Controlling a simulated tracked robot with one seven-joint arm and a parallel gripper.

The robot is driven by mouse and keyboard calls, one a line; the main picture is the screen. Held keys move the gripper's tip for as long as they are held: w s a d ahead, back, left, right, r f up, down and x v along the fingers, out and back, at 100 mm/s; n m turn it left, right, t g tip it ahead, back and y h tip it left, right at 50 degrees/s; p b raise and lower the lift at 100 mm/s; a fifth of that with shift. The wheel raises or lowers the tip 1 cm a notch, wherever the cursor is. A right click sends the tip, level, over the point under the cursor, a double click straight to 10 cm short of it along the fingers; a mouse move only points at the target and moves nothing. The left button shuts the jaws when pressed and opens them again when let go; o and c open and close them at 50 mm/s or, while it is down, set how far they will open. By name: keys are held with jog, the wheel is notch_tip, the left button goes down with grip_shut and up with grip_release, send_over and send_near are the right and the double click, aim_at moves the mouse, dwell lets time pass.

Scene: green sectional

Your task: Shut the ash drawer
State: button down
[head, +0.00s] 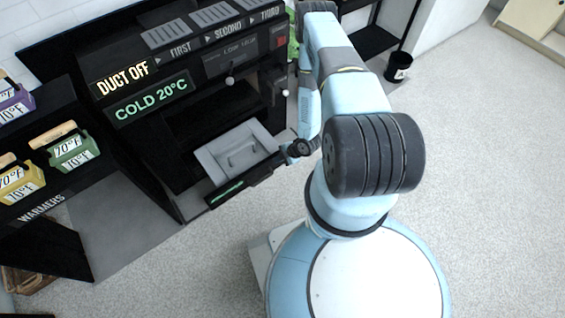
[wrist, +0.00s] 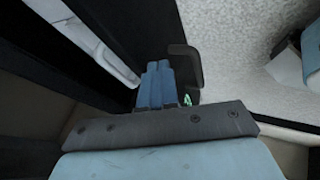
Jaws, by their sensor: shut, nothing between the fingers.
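The ash drawer stands pulled out from the lower part of the black stove; its light grey tray (head: 238,150) shows from above, and its black front (head: 232,191) carries a green-lit strip. In the wrist view the drawer's pale inside (wrist: 100,45) lies at the upper left, beside its dark front edge (wrist: 125,35). My gripper (head: 287,153) is at the right end of the drawer front. In the wrist view my blue fingers (wrist: 158,68) are together and empty, close beside a dark bracket-like piece, probably the drawer's handle (wrist: 187,65). Whether they touch it I cannot tell.
The stove's lit signs (head: 150,97) read "DUCT OFF" and "COLD 20°C". A warmer shelf (head: 42,207) with several coloured labelled boxes stands at the left. A black bin (head: 398,66) stands at the upper right. The floor (head: 480,180) on the right is clear.

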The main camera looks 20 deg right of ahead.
jog(key=shift+w+a, duration=0.1)
jog(key=shift+w, duration=0.15)
